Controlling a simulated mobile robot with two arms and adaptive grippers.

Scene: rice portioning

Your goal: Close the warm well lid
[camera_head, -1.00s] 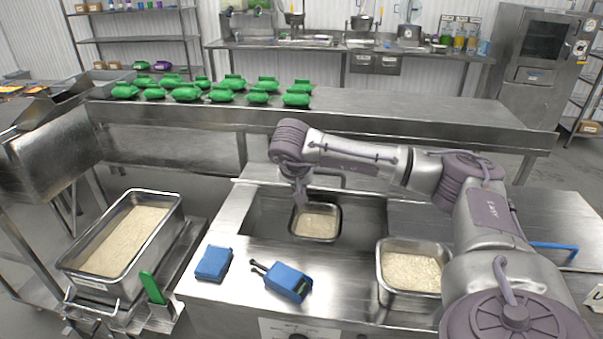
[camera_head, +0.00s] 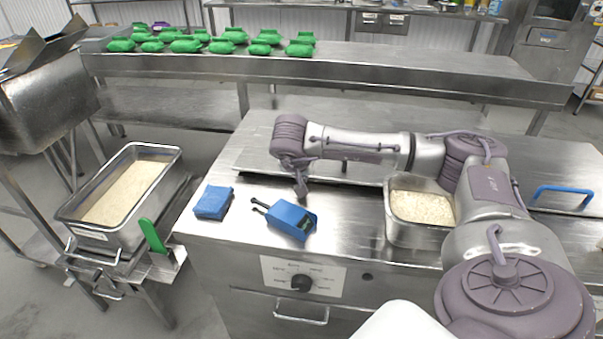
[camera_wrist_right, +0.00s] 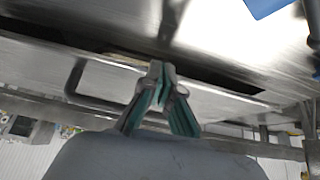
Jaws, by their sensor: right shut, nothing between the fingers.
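The warm well lid (camera_head: 252,152) is a flat steel sheet lying over the well in the counter. The small rice pan inside the well is hidden under it. In the right wrist view, the lid's edge (camera_wrist_right: 215,98) runs beside a narrow dark gap, and I cannot tell whether it is fully seated. A dark bar handle (camera_wrist_right: 75,82) shows there too. My right gripper (camera_head: 301,191) is shut and empty at the lid's front edge; its fingertips also show in the right wrist view (camera_wrist_right: 160,85). I cannot tell whether they touch the lid. My left gripper is not in view.
A rice pan (camera_head: 390,222) stands right of the lid, close to my right arm. A blue box (camera_head: 213,202) and a blue device (camera_head: 291,219) lie on the front counter. A larger rice pan (camera_head: 165,168) stands left. Green packs (camera_head: 186,47) line the back table.

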